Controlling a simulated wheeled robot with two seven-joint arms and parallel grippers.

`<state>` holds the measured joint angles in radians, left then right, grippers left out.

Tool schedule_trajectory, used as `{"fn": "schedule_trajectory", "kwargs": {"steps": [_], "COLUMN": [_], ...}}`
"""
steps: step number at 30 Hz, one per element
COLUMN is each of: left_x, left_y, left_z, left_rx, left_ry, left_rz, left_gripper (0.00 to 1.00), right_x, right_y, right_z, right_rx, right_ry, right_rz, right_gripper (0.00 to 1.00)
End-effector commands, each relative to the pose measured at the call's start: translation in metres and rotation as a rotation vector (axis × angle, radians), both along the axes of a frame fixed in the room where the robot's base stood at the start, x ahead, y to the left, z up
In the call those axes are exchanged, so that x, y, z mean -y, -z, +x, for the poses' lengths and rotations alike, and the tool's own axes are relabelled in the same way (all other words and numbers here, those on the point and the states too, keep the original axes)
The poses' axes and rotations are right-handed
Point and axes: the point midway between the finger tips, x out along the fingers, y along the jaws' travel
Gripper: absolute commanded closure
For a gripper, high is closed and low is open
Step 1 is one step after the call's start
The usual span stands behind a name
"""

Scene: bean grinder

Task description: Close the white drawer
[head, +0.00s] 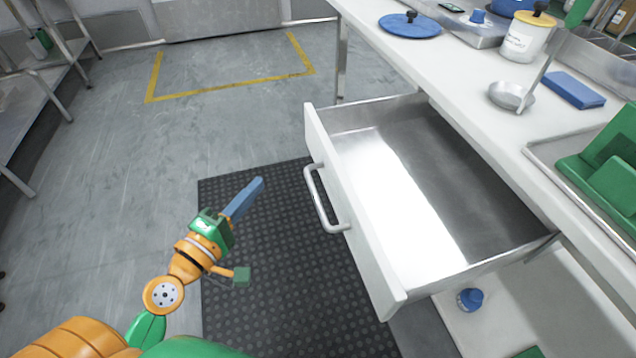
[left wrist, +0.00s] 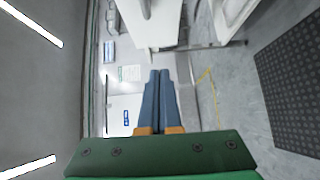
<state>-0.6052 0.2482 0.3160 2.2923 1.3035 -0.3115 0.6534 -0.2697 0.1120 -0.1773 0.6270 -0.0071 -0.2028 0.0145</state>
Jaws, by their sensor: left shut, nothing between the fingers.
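The white drawer (head: 352,218) is pulled far out from under the white counter in the head view. Its metal inside (head: 440,180) is empty. A grey bar handle (head: 325,198) is on its front panel. My left gripper (head: 258,184) is left of the handle, apart from the drawer, with its blue fingers together and nothing between them. The shut fingers also show in the left wrist view (left wrist: 159,75). My right gripper is not in view.
The white counter (head: 440,58) carries a blue lid (head: 410,25), a ladle (head: 512,95), a blue block (head: 574,90) and a green object (head: 610,165). A blue-capped item (head: 470,299) sits on the shelf below. A black mat (head: 270,270) covers the floor; floor at left is clear.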

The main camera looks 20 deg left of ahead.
Motion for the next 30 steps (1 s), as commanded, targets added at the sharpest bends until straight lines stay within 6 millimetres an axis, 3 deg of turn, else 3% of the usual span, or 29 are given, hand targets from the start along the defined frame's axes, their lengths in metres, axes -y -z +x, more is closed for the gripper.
{"fn": "schedule_trajectory", "kwargs": {"steps": [5, 18, 24, 30], "left_x": [0.005, 0.029, 0.051, 0.055], "left_y": [-0.015, -0.013, -0.011, -0.010], "left_z": [0.014, 0.103, 0.117, 0.120], "left_rx": [0.025, 0.022, 0.020, 0.020], "left_ry": [0.007, 0.010, 0.010, 0.009], "left_rz": [-0.026, -0.026, -0.023, -0.019], "left_gripper": [1.00, 1.00, 1.00, 1.00], "right_x": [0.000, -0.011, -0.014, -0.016], "right_y": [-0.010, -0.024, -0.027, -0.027], "right_z": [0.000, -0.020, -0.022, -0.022], "right_rx": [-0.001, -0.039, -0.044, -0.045], "right_ry": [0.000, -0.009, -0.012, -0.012], "right_rz": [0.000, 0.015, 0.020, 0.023], "right_gripper": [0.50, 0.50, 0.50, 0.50]}}
